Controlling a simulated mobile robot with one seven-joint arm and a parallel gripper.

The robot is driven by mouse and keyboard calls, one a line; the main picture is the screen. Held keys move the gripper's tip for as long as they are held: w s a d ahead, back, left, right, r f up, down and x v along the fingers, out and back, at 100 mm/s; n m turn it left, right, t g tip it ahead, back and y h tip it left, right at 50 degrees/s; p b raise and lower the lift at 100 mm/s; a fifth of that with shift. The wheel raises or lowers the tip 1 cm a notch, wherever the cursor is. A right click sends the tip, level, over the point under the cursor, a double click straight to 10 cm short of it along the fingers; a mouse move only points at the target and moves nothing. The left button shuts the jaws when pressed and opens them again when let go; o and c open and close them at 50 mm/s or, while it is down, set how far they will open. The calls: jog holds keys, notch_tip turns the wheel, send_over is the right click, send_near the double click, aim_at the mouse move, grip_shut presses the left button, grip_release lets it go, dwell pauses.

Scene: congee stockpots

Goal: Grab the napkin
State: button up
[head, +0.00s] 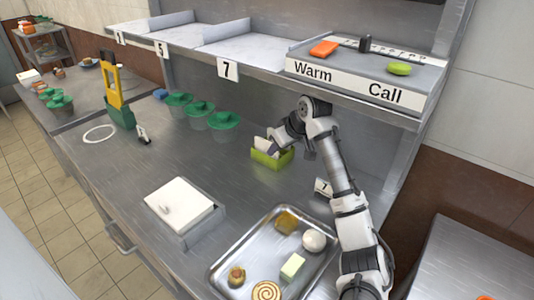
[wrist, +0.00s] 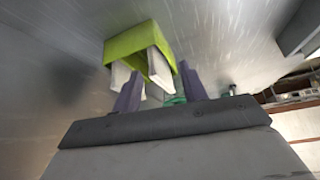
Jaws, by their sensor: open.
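The white napkins (head: 266,145) stand in a lime-green holder (head: 270,160) on the steel counter, at the middle of the head view. In the wrist view the green holder (wrist: 128,44) is just beyond my fingers, with white napkin (wrist: 159,68) showing in it. My gripper (head: 279,147) is at the holder's upper right side in the head view. In the wrist view my gripper (wrist: 160,74) is open, its two dark purple fingers apart with the white napkin edges between or just ahead of them. I cannot tell whether the fingers touch the napkin.
Several green-lidded containers (head: 223,121) stand left of the holder. A metal tray (head: 218,266) with food lies in front, beside a white-lidded box (head: 179,205). A raised shelf (head: 345,85) with "Warm" and "Call" labels runs behind.

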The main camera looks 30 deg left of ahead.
aim_at(267, 142)
jog(key=a, duration=0.1)
jog(key=w+a, duration=0.1)
jog(key=a, duration=0.2)
jog(key=shift+w+a, duration=0.1)
jog(key=shift+w, duration=0.15)
jog(key=b+x, duration=0.2)
jog(key=shift+a+f, duration=0.2)
jog(key=shift+a, duration=0.05)
jog(key=shift+w+a+f, duration=0.2)
jog(key=shift+a+f, duration=0.05)
jog(key=shift+f, duration=0.05)
jog(key=shift+r, duration=0.1)
grip_shut()
